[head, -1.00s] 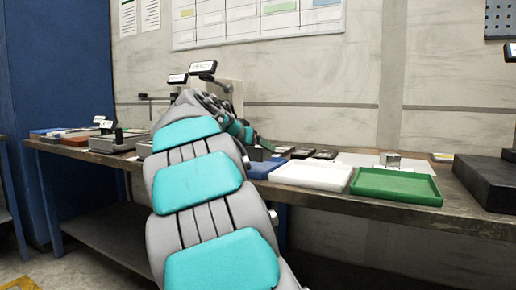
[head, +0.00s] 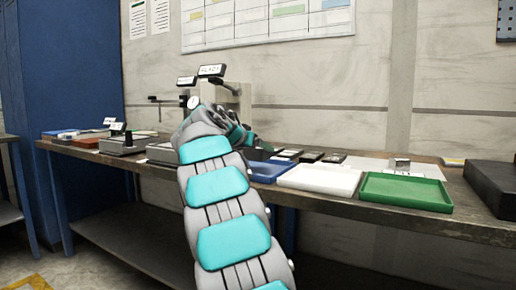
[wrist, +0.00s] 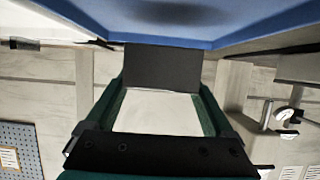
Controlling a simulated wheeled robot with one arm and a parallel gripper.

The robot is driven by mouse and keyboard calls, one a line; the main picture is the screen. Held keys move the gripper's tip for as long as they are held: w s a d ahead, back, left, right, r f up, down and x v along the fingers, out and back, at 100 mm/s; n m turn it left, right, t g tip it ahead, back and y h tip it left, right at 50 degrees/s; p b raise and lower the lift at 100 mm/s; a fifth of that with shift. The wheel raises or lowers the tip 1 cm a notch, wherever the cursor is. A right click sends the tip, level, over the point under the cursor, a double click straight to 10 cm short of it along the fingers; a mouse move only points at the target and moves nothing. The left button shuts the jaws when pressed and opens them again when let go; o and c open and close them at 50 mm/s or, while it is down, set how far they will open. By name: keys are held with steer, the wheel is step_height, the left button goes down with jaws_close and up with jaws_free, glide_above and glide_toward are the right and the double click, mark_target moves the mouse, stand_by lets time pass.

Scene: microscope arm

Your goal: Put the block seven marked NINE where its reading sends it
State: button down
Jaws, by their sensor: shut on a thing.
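My gripper (wrist: 161,80) shows in the wrist view with its two dark green fingers on either side of a plain dark grey block (wrist: 162,67). It is shut on this block. No marking shows on the side facing the camera, so I cannot tell which block it is. In the head view my arm reaches to the bench, and its wrist hides most of the gripper. The gripper is near the back of the blue tray (head: 266,175). The blue tray (wrist: 225,20) also fills the top of the wrist view.
A white tray (head: 318,181) and a green tray (head: 405,193) stand right of the blue one. Several small dark items (head: 310,157) lie behind them, and a small metal block (head: 401,163) stands behind the green tray. A dial gauge (head: 193,102) and labelled displays (head: 211,71) stand behind my arm.

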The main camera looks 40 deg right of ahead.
mark_target(257, 157)
steer(key=shift+f, duration=1.55)
steer(key=shift+f+b, duration=0.15)
steer(key=shift+b, duration=0.2)
jaws_free()
steer(key=v, duration=1.2)
steer(key=shift+s, duration=0.1)
